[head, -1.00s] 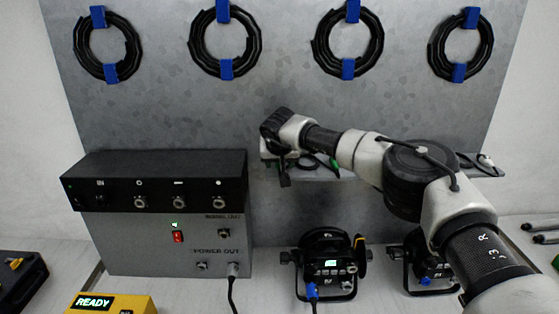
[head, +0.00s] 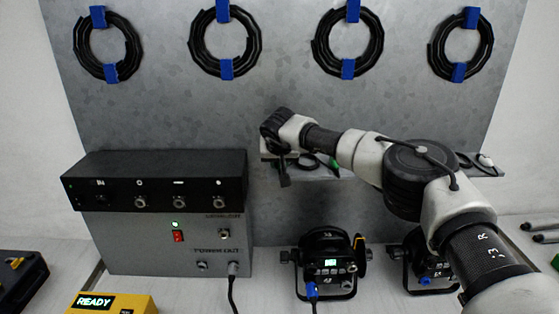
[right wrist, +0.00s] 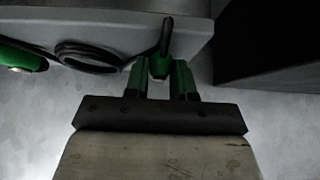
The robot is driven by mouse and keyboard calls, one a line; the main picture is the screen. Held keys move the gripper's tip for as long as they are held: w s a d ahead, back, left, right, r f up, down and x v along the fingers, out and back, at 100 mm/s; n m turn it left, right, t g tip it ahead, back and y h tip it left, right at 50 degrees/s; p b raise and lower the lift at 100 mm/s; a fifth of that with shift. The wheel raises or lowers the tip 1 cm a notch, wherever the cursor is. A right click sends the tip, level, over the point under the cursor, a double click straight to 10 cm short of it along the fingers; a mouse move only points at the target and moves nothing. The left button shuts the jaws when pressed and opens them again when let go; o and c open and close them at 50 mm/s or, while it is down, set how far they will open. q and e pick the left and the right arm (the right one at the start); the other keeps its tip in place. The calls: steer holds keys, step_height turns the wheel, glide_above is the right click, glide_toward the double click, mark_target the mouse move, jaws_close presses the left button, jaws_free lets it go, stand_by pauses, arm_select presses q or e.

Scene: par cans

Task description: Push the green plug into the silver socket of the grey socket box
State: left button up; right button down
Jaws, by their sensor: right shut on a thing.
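My right gripper (right wrist: 160,80) is shut on a green plug (right wrist: 159,66), with a black cable rising from it in the right wrist view. In the head view the gripper (head: 284,180) hangs at the left end of the wall shelf, and the plug is hard to make out there. The grey socket box (head: 130,240) stands to the lower left, apart from the gripper. Silver sockets show on its front (head: 224,233) and on the black unit on top of it. My left gripper is not in view.
The shelf (head: 345,175) holds a coiled black cable and another green end (right wrist: 20,57). The black unit (head: 155,180) lies left of the gripper. Par cans (head: 328,265) stand below on the bench. A cable (head: 232,285) leaves the grey box's lower socket.

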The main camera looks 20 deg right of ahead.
steer(key=shift+r, duration=0.1)
steer(key=shift+r+p, duration=1.85)
steer(key=shift+r, duration=0.6)
steer(key=shift+s+a+f+b, duration=0.15)
steer(key=shift+s+b, duration=0.35)
steer(key=s+a+f+b, duration=0.7)
steer(key=a+f+b, duration=0.3)
steer(key=f+b, duration=0.15)
steer(key=s+a+f+b, duration=0.7)
steer(key=a+f+b, duration=0.4)
steer(key=f, duration=0.1)
steer(key=w+d+p, duration=0.1)
steer(key=w+d, duration=0.1)
steer(key=w, duration=0.5)
steer(key=shift+w+d, duration=0.15)
steer(key=shift+w, duration=0.15)
